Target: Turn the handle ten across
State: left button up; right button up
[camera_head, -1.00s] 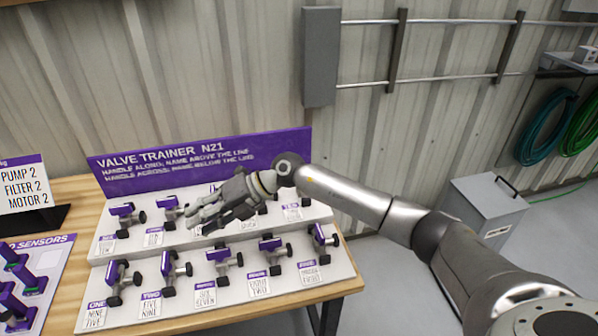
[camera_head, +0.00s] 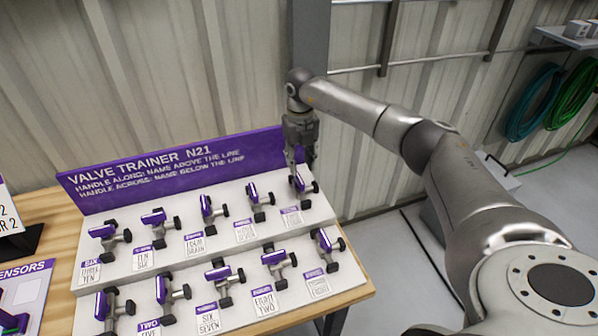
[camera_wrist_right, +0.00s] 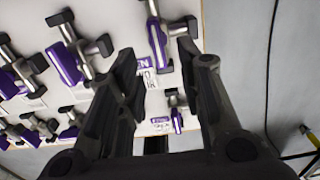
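The valve trainer (camera_head: 95,185) is a stepped white board with a purple header, bearing two rows of small valves with purple handles. The valve (camera_head: 309,187) at the right end of the back row is partly hidden by my right gripper (camera_head: 300,160), which points down just above it. In the right wrist view this valve's purple handle (camera_wrist_right: 156,42) shows ahead of the spread fingers of my right gripper (camera_wrist_right: 156,62). The gap between the fingers looks empty. A label below that handle is partly covered; its heading ends in "EN". My left gripper is out of view.
Neighbouring valves stand close on the left (camera_head: 260,200) and in front (camera_head: 325,243). The wooden table (camera_head: 40,208) continues left to a sensor board (camera_head: 25,290). A grey metal box (camera_head: 470,185) stands on the floor to the right.

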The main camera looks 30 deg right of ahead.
aim_at(299, 178)
jog(key=f, duration=0.3)
jog(key=shift+w+f+p, duration=0.2)
jog(key=shift+f+p, duration=0.05)
jog(key=shift+p, duration=0.05)
notch_tip(299, 178, down, 2)
jog(key=shift+f, duration=0.15)
jog(key=shift+c, duration=0.7)
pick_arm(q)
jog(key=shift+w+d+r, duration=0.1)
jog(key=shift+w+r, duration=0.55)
pick_arm(e)
grip_shut()
